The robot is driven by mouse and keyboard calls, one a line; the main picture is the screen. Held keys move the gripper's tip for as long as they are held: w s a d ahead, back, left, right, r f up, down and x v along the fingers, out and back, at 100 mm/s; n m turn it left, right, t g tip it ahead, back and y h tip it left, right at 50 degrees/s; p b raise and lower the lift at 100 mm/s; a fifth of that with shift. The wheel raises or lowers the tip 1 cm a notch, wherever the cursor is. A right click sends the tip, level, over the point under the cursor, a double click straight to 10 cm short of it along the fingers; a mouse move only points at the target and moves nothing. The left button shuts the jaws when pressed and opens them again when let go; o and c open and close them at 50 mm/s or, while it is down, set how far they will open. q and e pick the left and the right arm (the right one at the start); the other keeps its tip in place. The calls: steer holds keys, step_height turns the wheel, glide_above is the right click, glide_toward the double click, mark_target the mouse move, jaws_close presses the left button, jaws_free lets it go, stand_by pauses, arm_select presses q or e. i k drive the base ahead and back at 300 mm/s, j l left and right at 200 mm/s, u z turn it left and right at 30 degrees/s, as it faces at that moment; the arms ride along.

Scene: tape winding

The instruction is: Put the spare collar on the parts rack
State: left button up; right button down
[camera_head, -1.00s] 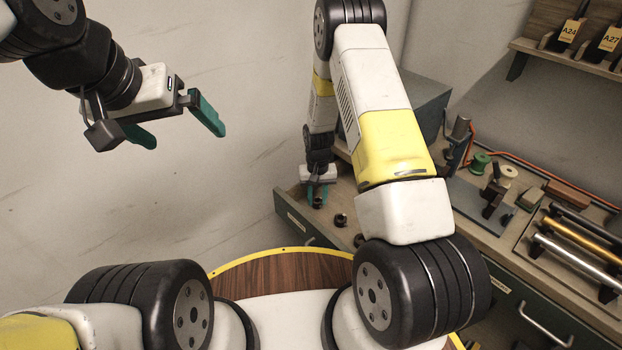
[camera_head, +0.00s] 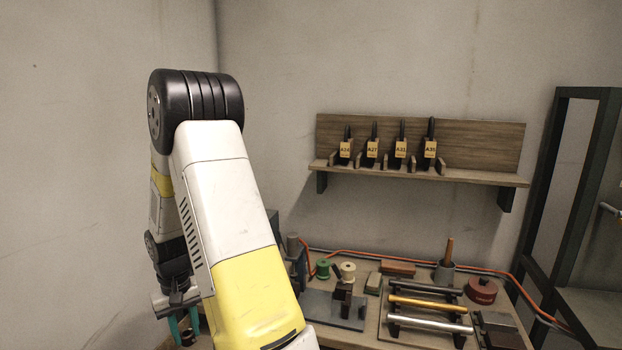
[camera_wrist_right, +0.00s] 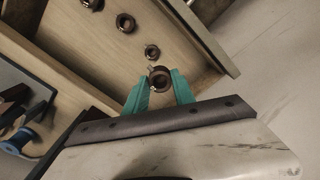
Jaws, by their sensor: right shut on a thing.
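My right gripper (camera_head: 184,332) hangs low at the left of the head view, its teal fingers pointing down. In the right wrist view the fingers (camera_wrist_right: 165,82) are shut on a dark ring-shaped collar (camera_wrist_right: 159,77). The collar is at the open drawer (camera_wrist_right: 75,38); I cannot tell whether it touches the drawer floor. Other collars lie in the drawer, one (camera_wrist_right: 152,51) close by and another (camera_wrist_right: 125,22) farther off. A wooden wall rack (camera_head: 480,179) bears several black upright pieces with yellow labels; I cannot tell whether it is the parts rack. My left gripper is out of view.
The bench holds a rod stand with a gold rod (camera_head: 428,303) and a silver rod (camera_head: 430,323), a green spool (camera_head: 323,268), a red round box (camera_head: 481,290) and a dark fixture (camera_head: 343,303). An orange cable (camera_head: 400,261) runs along the back. A dark frame (camera_head: 578,190) stands right.

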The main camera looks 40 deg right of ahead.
mark_target(495, 178)
steer(key=k+l+z, duration=0.65)
steer(key=k+l, duration=0.15)
steer(key=l, duration=0.25)
